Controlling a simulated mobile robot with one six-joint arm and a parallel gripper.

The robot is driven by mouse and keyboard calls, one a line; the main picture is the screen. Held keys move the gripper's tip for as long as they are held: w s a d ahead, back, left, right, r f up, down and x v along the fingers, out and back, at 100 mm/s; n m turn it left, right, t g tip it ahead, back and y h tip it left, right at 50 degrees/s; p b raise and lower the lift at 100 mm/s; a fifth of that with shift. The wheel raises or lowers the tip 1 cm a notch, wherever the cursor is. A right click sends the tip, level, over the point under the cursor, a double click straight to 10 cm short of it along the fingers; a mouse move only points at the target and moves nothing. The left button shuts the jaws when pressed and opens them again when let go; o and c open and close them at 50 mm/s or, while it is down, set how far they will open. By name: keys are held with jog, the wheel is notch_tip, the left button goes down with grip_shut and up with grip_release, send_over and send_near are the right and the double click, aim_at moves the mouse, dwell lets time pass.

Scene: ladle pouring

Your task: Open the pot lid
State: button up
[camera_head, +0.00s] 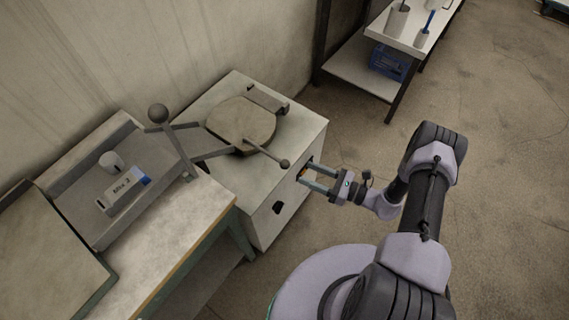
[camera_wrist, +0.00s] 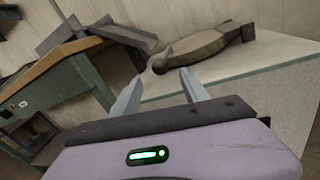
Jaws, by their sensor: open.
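The pot lid (camera_head: 240,122) is a round, dull brown-grey disc lying flat on top of a pale cabinet-like furnace (camera_head: 217,180). Its bar handle ends in a ball knob (camera_head: 285,163) that sticks out toward the front right edge. In the wrist view the lid (camera_wrist: 198,46) shows edge-on, with the knob (camera_wrist: 160,66) just beyond the fingertips. My gripper (camera_head: 307,174) is open and empty beside the furnace's right face, near the knob. In the wrist view the gripper (camera_wrist: 160,80) has its fingers spread, with the knob lined up between them. I cannot tell the exact gap.
A hinge block (camera_head: 268,98) sits behind the lid. A grey metal tray (camera_head: 85,205) with a labelled box (camera_head: 128,192) stands on the left bench (camera_head: 175,235). A dark ball-ended lever (camera_head: 157,113) rises near it. A shelf table (camera_head: 350,80) stands at the back; floor to the right is clear.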

aim_at(285, 165)
jog(key=b+x, duration=0.1)
jog(key=x, duration=0.8)
jog(key=shift+a, duration=0.15)
jog(key=shift+c, duration=0.2)
grip_shut()
dwell(0.8)
